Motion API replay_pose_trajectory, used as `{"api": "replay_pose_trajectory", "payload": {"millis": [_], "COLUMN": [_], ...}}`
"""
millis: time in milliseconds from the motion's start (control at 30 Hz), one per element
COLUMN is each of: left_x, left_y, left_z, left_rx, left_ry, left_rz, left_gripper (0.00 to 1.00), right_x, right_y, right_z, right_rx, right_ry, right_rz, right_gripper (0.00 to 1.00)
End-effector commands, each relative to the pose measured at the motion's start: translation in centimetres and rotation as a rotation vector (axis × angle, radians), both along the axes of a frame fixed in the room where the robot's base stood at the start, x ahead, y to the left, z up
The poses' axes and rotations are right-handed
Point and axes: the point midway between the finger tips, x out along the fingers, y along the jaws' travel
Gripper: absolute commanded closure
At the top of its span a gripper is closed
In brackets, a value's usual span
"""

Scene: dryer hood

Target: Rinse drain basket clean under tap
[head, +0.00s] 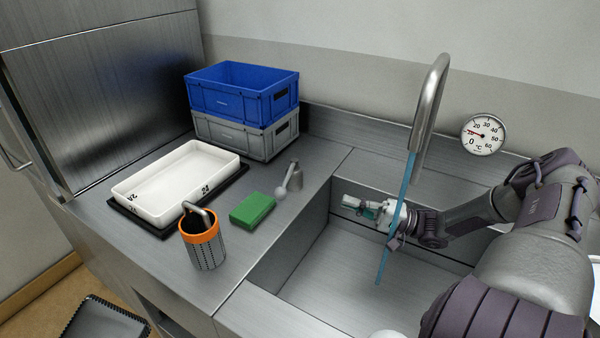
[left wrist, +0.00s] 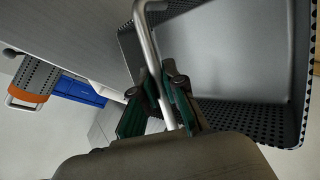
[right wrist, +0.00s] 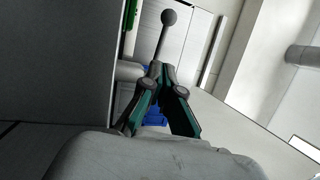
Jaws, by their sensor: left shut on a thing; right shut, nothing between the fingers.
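A drain basket (left wrist: 210,103), dark and perforated with a bent metal handle (left wrist: 146,35), fills much of the left wrist view. My left gripper (left wrist: 168,85) is shut on that handle. A dark perforated rim (head: 112,305) at the lower left of the head view looks like the same basket; the left gripper is hidden there. Blue water (head: 406,185) runs from the tap (head: 431,100) into the sink (head: 345,270). My right gripper (head: 352,203) is shut and empty over the sink, by the stream. A ball-ended lever (head: 290,180) stands on the counter, also ahead of the right gripper (right wrist: 165,75).
An orange-rimmed perforated basket (head: 206,252) stands on the counter near the front edge. Beside it are a green sponge (head: 253,210) and a white tray (head: 128,187) on a dark mat. Blue (head: 233,95) and grey (head: 228,138) crates are stacked behind. A round thermometer (head: 483,134) is on the wall.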

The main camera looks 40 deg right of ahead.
Motion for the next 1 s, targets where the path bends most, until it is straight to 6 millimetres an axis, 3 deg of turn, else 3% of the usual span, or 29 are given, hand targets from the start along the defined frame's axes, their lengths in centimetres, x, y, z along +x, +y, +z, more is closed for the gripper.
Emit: {"api": "replay_pose_trajectory", "payload": {"millis": [167,700,1000], "left_x": [0.1,0.1,0.1], "left_y": [0.1,0.1,0.1], "left_z": [-0.3,-0.9,-0.8], "left_rx": [-0.001,-0.001,-0.001], "left_ry": [-0.004,-0.004,-0.004], "left_rz": [-0.002,-0.003,-0.003], "left_gripper": [1.0,1.0,1.0], "right_x": [-0.1,8.4,10.7], "right_y": [-0.1,5.5,7.1], "right_z": [0.0,2.2,2.6], "right_rx": [0.014,0.015,0.011], "right_ry": [0.032,0.024,0.03], "right_rz": [0.014,0.011,0.012], "right_gripper": [1.0,1.0,1.0]}}
